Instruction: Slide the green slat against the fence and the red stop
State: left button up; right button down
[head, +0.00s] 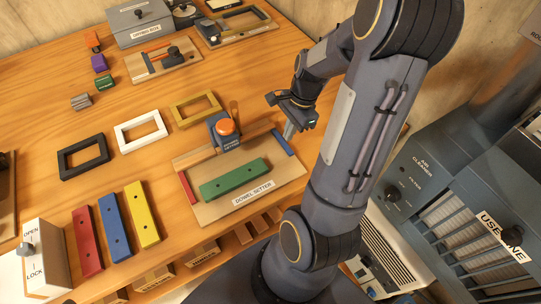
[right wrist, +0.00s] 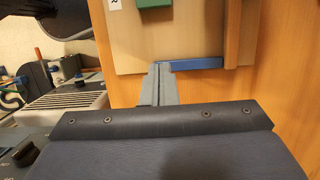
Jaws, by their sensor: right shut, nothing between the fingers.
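The green slat (head: 234,180) lies flat on the dowel setter board (head: 280,181), with bare board between it and both the wooden fence (head: 197,154) at the back and the red stop (head: 187,188) at the left. A corner of the slat shows at the top of the right wrist view (right wrist: 154,3). My right gripper (head: 288,134) is shut and empty at the board's right end, close to the blue strip (head: 282,143). In the right wrist view its fingertips (right wrist: 161,66) are at the blue strip's left end (right wrist: 195,64); I cannot tell whether they touch. My left gripper is not in view.
Red (head: 87,241), blue (head: 115,228) and yellow (head: 142,215) slats lie to the left. Black (head: 83,157), white (head: 140,131) and tan (head: 195,109) frames lie behind. An air cleaner (head: 430,190) stands at right.

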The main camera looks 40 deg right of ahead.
aim_at(262, 163)
jog(key=b+x, duration=0.1)
jog(key=x, duration=0.6)
jog(key=shift+a+f, duration=0.1)
jog(key=shift+f, duration=0.25)
jog(key=a, duration=0.3)
jog(key=shift+w+a, duration=0.1)
jog(key=shift+w, duration=0.3)
jog(key=shift+w+a, duration=0.15)
jog(key=shift+a, duration=0.25)
jog(key=a, duration=0.1)
jog(key=a+p, duration=0.1)
jog(key=shift+w+a, duration=0.3)
jog(key=shift+a, duration=0.05)
jog(key=shift+d, duration=0.1)
